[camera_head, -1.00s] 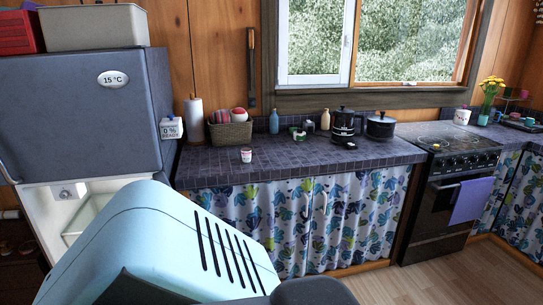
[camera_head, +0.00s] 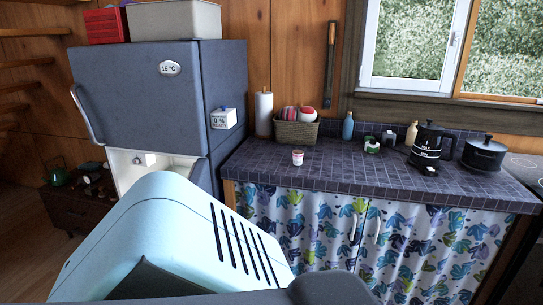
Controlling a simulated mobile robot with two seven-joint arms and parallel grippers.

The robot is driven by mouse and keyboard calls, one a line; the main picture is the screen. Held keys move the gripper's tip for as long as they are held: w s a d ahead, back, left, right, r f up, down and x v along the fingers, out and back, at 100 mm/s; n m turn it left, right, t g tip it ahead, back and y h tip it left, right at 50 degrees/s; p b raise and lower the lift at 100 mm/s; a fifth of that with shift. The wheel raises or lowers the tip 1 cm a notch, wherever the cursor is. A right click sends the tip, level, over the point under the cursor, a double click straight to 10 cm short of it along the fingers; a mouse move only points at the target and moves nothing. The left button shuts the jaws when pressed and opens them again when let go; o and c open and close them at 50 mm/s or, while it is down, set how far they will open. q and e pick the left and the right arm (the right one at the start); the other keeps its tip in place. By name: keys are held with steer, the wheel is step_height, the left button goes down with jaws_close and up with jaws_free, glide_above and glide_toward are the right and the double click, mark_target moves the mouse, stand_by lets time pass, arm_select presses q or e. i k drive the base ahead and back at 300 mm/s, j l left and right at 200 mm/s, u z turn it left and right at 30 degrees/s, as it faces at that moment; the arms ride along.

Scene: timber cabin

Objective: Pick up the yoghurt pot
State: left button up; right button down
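A small white and pink pot (camera_head: 297,158), which looks like the yoghurt pot, stands upright on the dark tiled counter (camera_head: 262,172) near its front edge, in front of the wicker basket. It is clear of other objects. A light blue part of my own body fills the lower middle of the view. Neither of my grippers shows, and nothing is seen touching the pot.
A wicker basket (camera_head: 296,133), a paper roll (camera_head: 264,115), bottles, a black kettle (camera_head: 428,146) and a black pot (camera_head: 484,154) stand further back on the counter. The grey fridge (camera_head: 140,95) is to the left. Patterned curtains (camera_head: 330,228) hang below the counter.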

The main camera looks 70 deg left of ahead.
mark_target(298, 155)
steer(key=i+j+u, duration=0.1)
steer(key=i+u, duration=0.5)
steer(key=u, duration=0.2)
steer(key=i+u, duration=1)
steer(key=u, duration=0.15)
steer(key=i+u, duration=0.35)
steer(key=k+l, duration=0.05)
steer(key=k, duration=0.05)
